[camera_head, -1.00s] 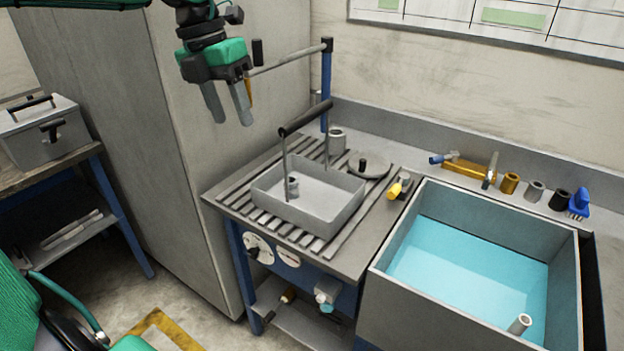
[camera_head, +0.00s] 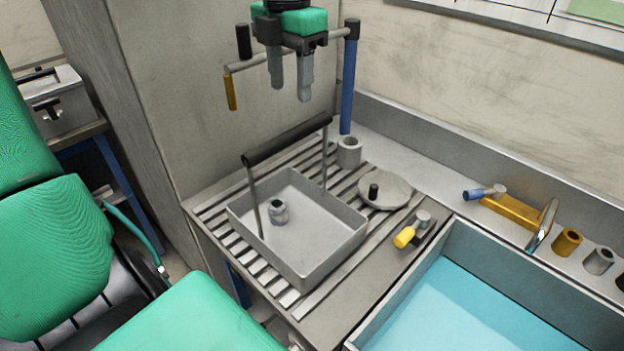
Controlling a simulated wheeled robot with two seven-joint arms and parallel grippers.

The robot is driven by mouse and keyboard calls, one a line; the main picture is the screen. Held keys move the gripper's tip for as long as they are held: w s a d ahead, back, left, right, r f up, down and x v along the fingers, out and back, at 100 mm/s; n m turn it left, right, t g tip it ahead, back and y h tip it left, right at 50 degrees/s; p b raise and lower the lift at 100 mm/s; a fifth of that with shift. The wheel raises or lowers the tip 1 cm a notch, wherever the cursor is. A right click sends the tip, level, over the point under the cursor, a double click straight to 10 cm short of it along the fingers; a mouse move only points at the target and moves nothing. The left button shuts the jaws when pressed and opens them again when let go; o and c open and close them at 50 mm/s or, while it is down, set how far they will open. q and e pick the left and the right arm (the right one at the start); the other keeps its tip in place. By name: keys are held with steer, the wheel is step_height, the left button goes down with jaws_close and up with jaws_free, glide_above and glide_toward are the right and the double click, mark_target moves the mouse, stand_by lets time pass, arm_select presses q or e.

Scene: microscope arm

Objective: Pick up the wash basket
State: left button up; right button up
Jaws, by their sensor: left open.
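The wash basket (camera_head: 330,240) is a grey, shallow, square metal tray on the slatted drainboard. Its wire handle stands up with a black grip bar (camera_head: 287,139) across the top. A small metal part (camera_head: 278,211) lies inside it. My right gripper is not in view.
A blue post (camera_head: 348,85) with a side arm stands just behind my left gripper. A grey cylinder (camera_head: 348,152), round lid (camera_head: 385,190) and yellow-handled valve (camera_head: 405,236) sit right of the basket. A water-filled sink (camera_head: 470,315) is at lower right.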

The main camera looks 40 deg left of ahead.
arm_select(q)
glide_above(290, 131)
steer(key=f, duration=0.4)
steer(key=shift+s+d+f+p, duration=0.15)
steer(key=shift+s+d+p, duration=0.1)
steer(key=shift+d+p, duration=0.1)
steer(key=f, duration=0.2)
steer(key=shift+w+a+f, duration=0.1)
steer(key=shift+w+f, duration=0.1)
steer(key=shift+f, duration=0.2)
steer(key=shift+f+p, duration=0.35)
steer(key=shift+f, duration=0.4)
steer(key=f, duration=0.1)
steer(key=f+p, duration=0.1)
steer(key=f, duration=0.2)
steer(key=shift+w+a+f+p, duration=0.1)
steer(key=shift+a+p, duration=0.15)
steer(key=shift+p, duration=0.05)
steer(key=shift+f, duration=0.3)
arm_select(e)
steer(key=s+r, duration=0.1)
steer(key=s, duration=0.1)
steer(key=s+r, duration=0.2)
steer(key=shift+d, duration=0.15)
arm_select(q)
jaws_close()
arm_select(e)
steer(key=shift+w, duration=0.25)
